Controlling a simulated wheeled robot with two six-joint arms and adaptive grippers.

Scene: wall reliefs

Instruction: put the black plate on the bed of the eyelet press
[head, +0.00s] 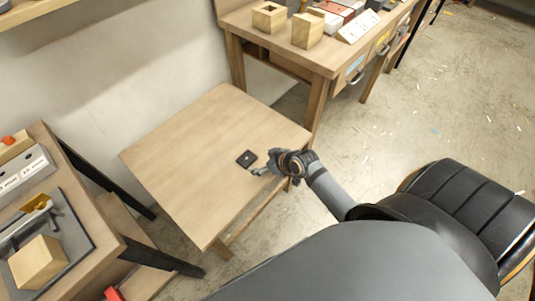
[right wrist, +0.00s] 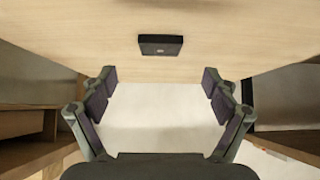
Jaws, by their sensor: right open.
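The black plate (head: 246,158) is a small dark square lying flat on the bare wooden table in the head view. It also shows in the right wrist view (right wrist: 160,44), ahead of the fingers and centred between them. My right gripper (head: 262,169) is at the table's right edge, just right of the plate. Its fingers are spread wide and empty in the right wrist view (right wrist: 160,84), apart from the plate. My left gripper is not in view. I cannot tell which thing is the eyelet press.
The wooden table (head: 190,150) is otherwise clear. At lower left, a bench holds a dark tray (head: 72,228) with a wooden block (head: 38,262) and a yellow part (head: 36,204). At the back, a workbench (head: 322,60) carries wooden blocks and boxes. Open floor lies right.

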